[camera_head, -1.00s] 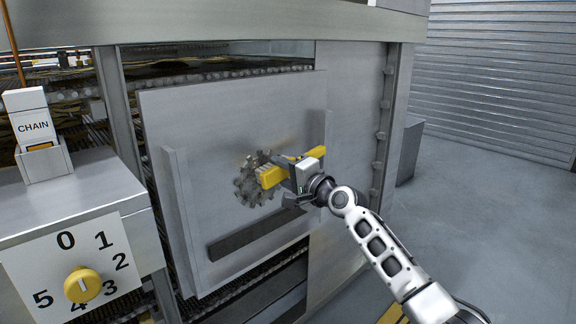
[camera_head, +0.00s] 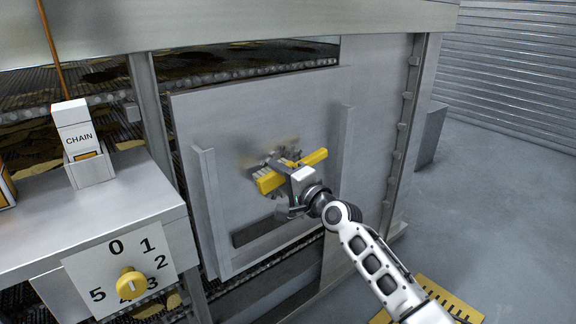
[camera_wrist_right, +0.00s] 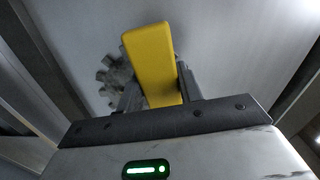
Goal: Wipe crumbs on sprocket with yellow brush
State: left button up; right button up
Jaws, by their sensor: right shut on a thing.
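The grey toothed sprocket (camera_head: 276,163) is on the upright metal panel, mostly hidden behind the brush and my right gripper in the head view. A yellowish-brown smudge marks the panel around it. My right gripper (camera_head: 287,176) is shut on the yellow brush (camera_head: 269,183), whose pale bristles face the sprocket. In the right wrist view the yellow brush (camera_wrist_right: 155,62) is between the fingers of my right gripper (camera_wrist_right: 158,88), and the sprocket (camera_wrist_right: 118,75) shows behind it to the left. I cannot tell whether the bristles touch the sprocket. My left gripper is out of view.
The metal panel (camera_head: 225,120) has upright side rails and a dark bar (camera_head: 262,232) below the sprocket. Open floor (camera_head: 500,220) lies to the right.

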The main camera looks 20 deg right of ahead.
jog(key=shift+s+a, duration=0.15)
jog(key=shift+a, duration=0.3)
jog(key=shift+d, duration=0.15)
jog(key=shift+s+d+p, duration=0.15)
jog(key=shift+s+p, duration=0.2)
jog(key=p+v, duration=0.1)
jog(key=v, duration=0.2)
jog(key=shift+s+d, duration=0.15)
jog(key=shift+s, duration=0.05)
jog(key=shift+p+v, duration=0.45)
jog(key=shift+v, duration=0.45)
jog(key=shift+p+v, duration=0.4)
jog(key=shift+v, duration=1.05)
jog(key=shift+s+r, duration=0.1)
